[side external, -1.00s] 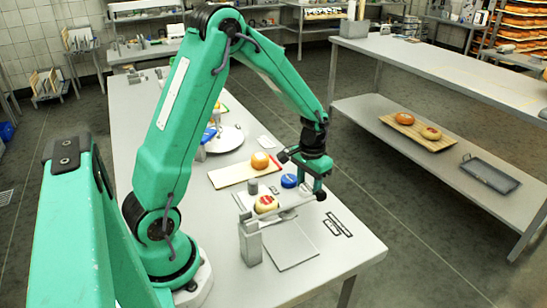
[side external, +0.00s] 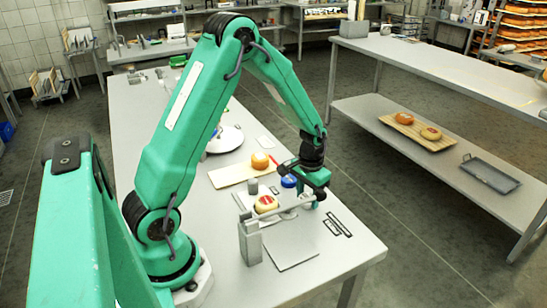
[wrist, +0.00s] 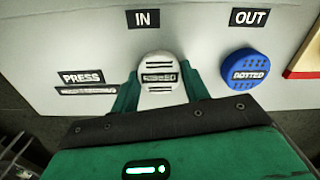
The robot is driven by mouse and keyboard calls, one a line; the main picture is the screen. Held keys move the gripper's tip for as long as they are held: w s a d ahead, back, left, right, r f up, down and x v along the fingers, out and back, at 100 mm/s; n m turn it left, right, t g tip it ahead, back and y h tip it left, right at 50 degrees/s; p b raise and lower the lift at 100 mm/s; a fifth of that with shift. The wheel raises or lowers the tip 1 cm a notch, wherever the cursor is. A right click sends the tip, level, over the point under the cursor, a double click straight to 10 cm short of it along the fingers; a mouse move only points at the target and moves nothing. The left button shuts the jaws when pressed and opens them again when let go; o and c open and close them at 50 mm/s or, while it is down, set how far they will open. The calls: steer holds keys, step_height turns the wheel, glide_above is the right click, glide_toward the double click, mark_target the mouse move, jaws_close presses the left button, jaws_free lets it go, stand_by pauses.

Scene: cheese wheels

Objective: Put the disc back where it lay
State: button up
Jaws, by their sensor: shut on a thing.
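A pale grey disc (wrist: 157,72) with dark stripes and a dark worded band sits between the two green fingers of my gripper (wrist: 160,88) in the wrist view. The fingers are shut on its sides. It is just below the IN label (wrist: 144,19); I cannot tell whether it touches the table. A blue disc (wrist: 248,68), marked DOTTED, lies apart to the right, below the OUT label (wrist: 249,17).
A PRESS label (wrist: 82,77) lies left of the held disc. In the side view, a grey press (side external: 250,240) and a red-labelled cheese (side external: 266,204) stand left of my gripper. A round orange cheese (side external: 260,160) sits on a board (side external: 228,176) behind.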

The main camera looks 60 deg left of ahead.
steer(key=o, duration=1)
steer(key=shift+o, duration=0.2)
steer(key=shift+r, duration=0.1)
step_height(320, 180, up, 12)
steer(key=shift+r, duration=0.1)
stand_by(0.4)
